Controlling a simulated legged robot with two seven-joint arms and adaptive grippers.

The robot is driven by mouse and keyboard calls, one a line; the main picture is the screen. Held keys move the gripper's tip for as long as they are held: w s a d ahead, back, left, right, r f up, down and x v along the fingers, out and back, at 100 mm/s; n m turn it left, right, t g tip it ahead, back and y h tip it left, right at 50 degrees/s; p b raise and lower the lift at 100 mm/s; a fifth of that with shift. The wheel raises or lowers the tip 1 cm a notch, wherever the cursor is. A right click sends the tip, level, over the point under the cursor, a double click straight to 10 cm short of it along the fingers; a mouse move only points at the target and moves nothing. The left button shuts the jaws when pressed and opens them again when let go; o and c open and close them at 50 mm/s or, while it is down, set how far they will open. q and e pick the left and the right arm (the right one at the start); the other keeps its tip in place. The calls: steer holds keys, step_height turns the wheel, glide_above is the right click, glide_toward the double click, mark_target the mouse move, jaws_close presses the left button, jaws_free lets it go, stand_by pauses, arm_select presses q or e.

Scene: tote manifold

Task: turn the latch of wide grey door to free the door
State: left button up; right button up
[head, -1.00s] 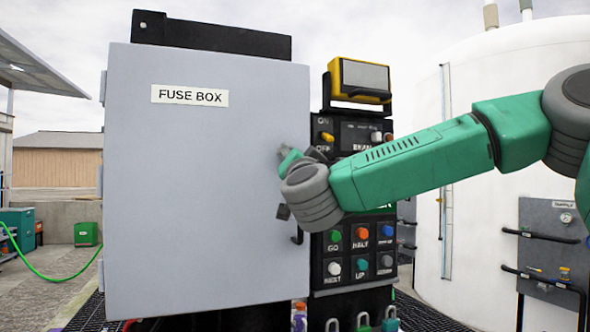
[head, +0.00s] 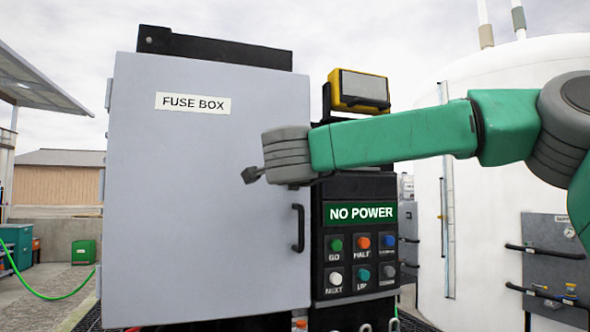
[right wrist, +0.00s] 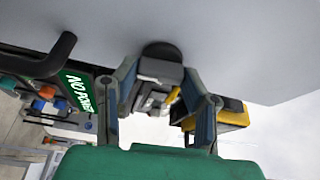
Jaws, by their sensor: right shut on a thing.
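The wide grey door (head: 205,225) of the fuse box fills the middle left of the head view and looks closed, with a dark bar handle (head: 298,228) at its right edge. In the right wrist view, the latch (right wrist: 160,50) shows as a dark round base on the grey door with a pale grey part between my fingers. My right gripper (right wrist: 160,76) is shut on the latch, one finger on each side. In the head view my right wrist covers the latch, and only a dark piece of the right gripper (head: 252,174) shows. My left gripper is not in view.
To the right of the door stands a black control panel (head: 322,270) with coloured buttons and a green NO POWER sign (head: 361,213). A yellow box (head: 360,91) sits above it. A white tank (head: 470,220) stands at the right.

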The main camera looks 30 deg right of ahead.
steer(key=shift+f+m, duration=0.25)
steer(key=shift+m, duration=0.25)
steer(key=shift+g+y, duration=0.3)
steer(key=o, duration=1.2)
steer(key=shift+c, duration=0.2)
steer(key=shift+w+d, duration=0.1)
steer(key=shift+w, duration=0.05)
steer(key=v, duration=1.2)
steer(key=shift+d+f, duration=0.1)
